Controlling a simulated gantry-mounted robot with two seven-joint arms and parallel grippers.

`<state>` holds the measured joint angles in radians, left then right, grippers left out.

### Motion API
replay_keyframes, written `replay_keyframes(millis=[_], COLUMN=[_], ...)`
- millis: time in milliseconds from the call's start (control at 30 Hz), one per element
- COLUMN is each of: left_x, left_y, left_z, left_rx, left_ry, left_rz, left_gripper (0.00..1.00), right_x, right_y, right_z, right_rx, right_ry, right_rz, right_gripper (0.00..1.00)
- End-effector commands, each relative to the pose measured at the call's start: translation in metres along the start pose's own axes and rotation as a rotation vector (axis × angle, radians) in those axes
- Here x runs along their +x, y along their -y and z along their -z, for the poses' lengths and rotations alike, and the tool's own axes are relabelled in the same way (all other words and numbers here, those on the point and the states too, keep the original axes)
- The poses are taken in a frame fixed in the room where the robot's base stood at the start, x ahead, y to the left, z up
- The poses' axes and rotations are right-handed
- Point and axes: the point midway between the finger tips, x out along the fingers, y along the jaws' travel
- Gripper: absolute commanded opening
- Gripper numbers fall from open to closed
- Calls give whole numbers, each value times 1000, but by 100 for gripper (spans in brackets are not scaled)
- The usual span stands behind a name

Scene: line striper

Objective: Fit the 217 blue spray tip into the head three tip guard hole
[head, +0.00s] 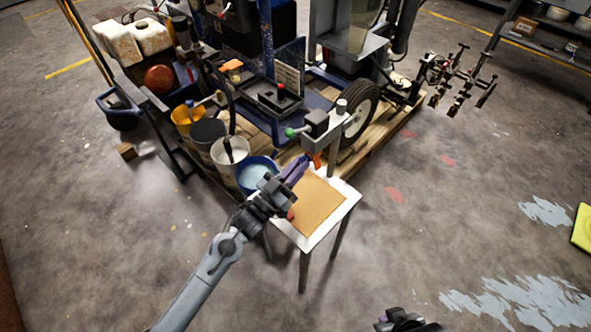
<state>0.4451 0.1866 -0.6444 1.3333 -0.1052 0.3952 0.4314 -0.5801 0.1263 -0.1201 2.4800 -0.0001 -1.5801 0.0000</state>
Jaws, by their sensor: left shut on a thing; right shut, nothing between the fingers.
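My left gripper (302,164) reaches over the small white-edged table from the lower left. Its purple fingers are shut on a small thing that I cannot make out. An orange piece (317,160) shows right by the fingertips, beneath a grey arm with a green knob. No blue spray tip can be told apart. My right gripper (400,320) is shut and empty at the bottom edge, partly cut off. A rack of several dark spray heads (460,78) stands at the upper right. I cannot tell which is head three, and no guard hole can be made out.
The table (345,213) carries a tan mat (318,207). A blue-rimmed bucket (256,172) and other buckets stand close to its left. The striper's wheel (358,120) and a wooden pallet (392,120) lie behind.

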Motion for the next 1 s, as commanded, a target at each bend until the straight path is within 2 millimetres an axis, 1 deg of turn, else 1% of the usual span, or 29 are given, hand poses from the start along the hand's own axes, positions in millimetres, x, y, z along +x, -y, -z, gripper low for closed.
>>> replay_keyframes(millis=[300, 333, 500, 700, 767, 800, 833, 1000], left_x=[5, 5, 5, 5, 5, 5, 5, 5], left_y=[-1, -1, -1, 0, 0, 0, 0, 0], left_z=[-2, -2, -2, -2, -2, -2, -2, -2], left_rx=[-1, -1, -1, -1, -1, -1, -1, 0], left_ry=[1, 1, 1, 1, 1, 1, 1, 1], left_rz=[0, 0, -1, 0, 0, 0, 0, 0], left_gripper=[0, 15, 40, 40, 49, 56, 57, 57], right_x=[3, 3, 3, 3, 3, 3, 3, 3], right_y=[0, 1, 1, 2, 2, 2, 2, 2], right_z=[-1, -1, -1, 0, 0, 0, 0, 0], right_rx=[1, 2, 4, 7, 7, 8, 8, 9], right_ry=[0, 0, 0, -1, -1, -1, -1, -1], right_rz=[1, 1, 4, 5, 6, 6, 7, 7], right_gripper=[0, 0, 0, 0, 0, 0, 0, 0])
